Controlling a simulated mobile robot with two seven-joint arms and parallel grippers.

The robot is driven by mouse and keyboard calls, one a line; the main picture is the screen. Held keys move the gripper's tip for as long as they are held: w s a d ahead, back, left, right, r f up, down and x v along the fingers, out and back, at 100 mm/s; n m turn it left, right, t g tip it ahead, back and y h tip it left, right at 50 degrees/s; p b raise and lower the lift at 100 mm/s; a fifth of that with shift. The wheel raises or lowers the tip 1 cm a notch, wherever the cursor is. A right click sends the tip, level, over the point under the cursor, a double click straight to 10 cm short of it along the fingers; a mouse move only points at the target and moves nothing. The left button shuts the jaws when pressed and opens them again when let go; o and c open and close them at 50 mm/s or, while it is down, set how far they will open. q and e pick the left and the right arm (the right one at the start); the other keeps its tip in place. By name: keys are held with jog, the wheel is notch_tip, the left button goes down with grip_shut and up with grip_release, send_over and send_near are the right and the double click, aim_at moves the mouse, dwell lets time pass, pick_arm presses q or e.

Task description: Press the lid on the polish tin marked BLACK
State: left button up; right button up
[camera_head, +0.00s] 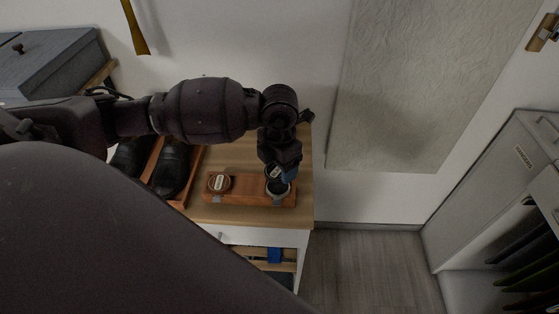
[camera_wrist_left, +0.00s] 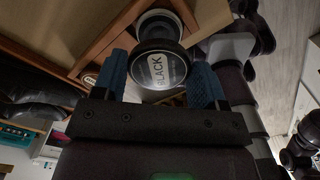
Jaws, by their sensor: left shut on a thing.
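My left gripper (camera_head: 284,172) comes down over the right end of a wooden tray (camera_head: 247,198). Its blue fingers (camera_wrist_left: 163,79) are shut on a round black lid (camera_wrist_left: 153,77) with a white BLACK label. The lid also shows small in the head view (camera_head: 274,172). A dark tin with a pale rim (camera_head: 278,188) sits in the tray right below the lid; it shows beyond the lid in the wrist view (camera_wrist_left: 158,17). The lid looks a little tilted and off the tin; contact is hard to tell. My right gripper is not in view.
A brown tin (camera_head: 219,183) with a white label sits at the tray's left end. Black shoes (camera_head: 172,168) stand in a wooden holder on the left. The wooden top (camera_head: 240,155) ends just right of the tray. A grey cabinet (camera_head: 500,170) stands far right.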

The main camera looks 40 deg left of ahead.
aim_at(280, 185)
pick_arm(q)
jog(key=shift+f+b, duration=1)
jog(key=shift+f, duration=1.35)
jog(key=shift+w+b, duration=0.1)
jog(key=shift+b, duration=0.2)
jog(key=shift+f, duration=0.15)
